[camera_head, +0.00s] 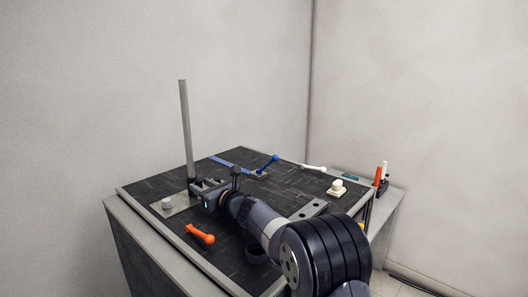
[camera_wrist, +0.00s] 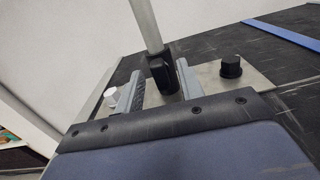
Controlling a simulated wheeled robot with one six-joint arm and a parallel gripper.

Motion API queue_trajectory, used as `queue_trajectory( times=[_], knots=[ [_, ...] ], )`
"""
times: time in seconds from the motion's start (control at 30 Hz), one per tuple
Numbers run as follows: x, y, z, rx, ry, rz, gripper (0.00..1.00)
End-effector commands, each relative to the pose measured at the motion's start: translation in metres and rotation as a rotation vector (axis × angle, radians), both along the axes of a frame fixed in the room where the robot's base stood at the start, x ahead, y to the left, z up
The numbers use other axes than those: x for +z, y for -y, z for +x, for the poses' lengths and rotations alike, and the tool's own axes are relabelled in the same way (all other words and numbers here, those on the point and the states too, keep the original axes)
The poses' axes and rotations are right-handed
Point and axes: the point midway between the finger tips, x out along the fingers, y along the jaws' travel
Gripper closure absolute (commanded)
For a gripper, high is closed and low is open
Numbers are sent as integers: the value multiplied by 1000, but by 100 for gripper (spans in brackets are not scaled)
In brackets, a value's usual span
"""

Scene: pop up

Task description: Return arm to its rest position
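My gripper (camera_head: 207,188) is low over the left part of the dark-topped table, beside the foot of an upright grey pole (camera_head: 185,125). In the wrist view, my gripper's two fingers (camera_wrist: 160,82) stand apart, with a gap between them. The pole's black foot (camera_wrist: 160,66) shows between or just beyond the fingertips. A gap shows at the left finger; contact at the right one I cannot tell. My arm (camera_head: 270,225) stretches from the lower right across the table.
An orange handle (camera_head: 201,234) lies in front of my gripper. A white knob (camera_head: 167,203) and a black knob (camera_wrist: 231,66) sit on the metal plate (camera_wrist: 205,77). Blue (camera_head: 268,163) and white (camera_head: 314,167) levers and a cream switch (camera_head: 337,188) are farther back.

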Motion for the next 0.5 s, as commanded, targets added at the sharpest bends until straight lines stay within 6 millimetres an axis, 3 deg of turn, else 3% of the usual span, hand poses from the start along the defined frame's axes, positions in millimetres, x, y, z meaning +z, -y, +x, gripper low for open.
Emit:
queue_trajectory(
  times=[0.03, 0.5],
  knots=[
    [2, -7, 5, 1, -1, 0, 64],
    [0, -5, 2, 0, 290, -258, 64]
  ],
)
